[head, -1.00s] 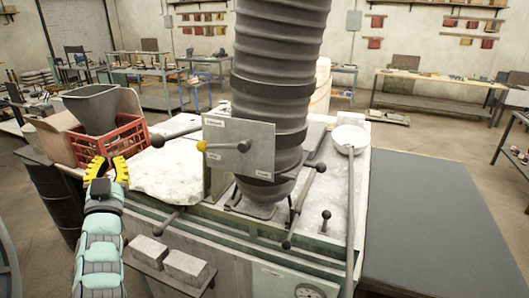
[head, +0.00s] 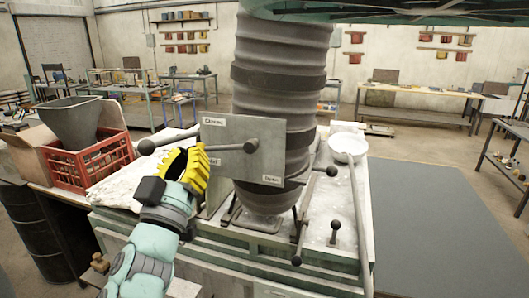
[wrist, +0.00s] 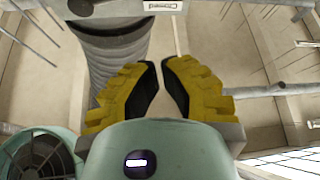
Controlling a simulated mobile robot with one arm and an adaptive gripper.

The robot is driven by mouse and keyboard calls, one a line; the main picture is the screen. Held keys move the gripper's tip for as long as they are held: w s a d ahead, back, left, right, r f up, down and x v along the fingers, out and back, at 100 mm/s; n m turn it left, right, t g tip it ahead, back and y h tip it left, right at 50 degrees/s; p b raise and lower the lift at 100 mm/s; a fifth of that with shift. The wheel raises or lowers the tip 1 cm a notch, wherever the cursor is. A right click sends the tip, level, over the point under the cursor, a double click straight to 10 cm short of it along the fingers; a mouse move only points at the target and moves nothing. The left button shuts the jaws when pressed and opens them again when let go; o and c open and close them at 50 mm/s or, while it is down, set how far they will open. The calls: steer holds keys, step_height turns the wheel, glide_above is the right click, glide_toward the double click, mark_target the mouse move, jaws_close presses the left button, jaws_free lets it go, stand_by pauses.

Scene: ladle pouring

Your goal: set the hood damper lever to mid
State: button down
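The grey damper plate (head: 225,162) stands in front of the ribbed duct.
Another rod with a dark knob (head: 146,147) sticks out left of the plate, close above my gripper. The wide duct (head: 280,80) rises behind the plate. A red crate (head: 95,165) with a grey hopper (head: 72,120) stands at left. More knobbed rods and a ladle (head: 347,148) are at right.

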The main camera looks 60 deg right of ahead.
mark_target(215, 150)
steer(key=r+p+x, duration=0.1)
steer(key=p+x, duration=0.3)
steer(key=x, duration=0.4)
steer(key=shift+s+d+f+p, duration=0.15)
steer(key=shift+f+p, duration=0.3)
steer(key=shift+f, duration=0.75)
steer(key=shift+s+d+f+p, duration=0.1)
steer(key=shift+d+f+p, duration=0.25)
steer(key=shift+f, duration=0.85)
steer(key=shift+a, duration=0.1)
steer(key=shift+s+f+n+t+y, duration=0.1)
steer(key=shift+f+n+t+y, duration=0.45)
steer(key=shift+n, duration=0.55)
steer(key=shift+s+f+n+t+y, duration=0.1)
steer(key=shift+f+n+t+y, duration=0.45)
steer(key=shift+n, duration=0.55)
steer(key=shift+f+n+t+y, duration=0.35)
steer(key=shift+n+t, duration=0.35)
steer(key=shift+n, duration=0.4)
steer(key=shift+s+f+n+t+y+b, duration=0.2)
steer(key=shift+f+n+y+b, duration=0.25)
steer(key=shift+n, duration=0.55)
steer(key=shift+s+f+n+t+y+b, duration=0.1)
steer(key=shift+f+n+t+y+b, duration=0.25)
steer(key=shift+n, duration=0.65)
steer(key=shift+y, duration=0.25)
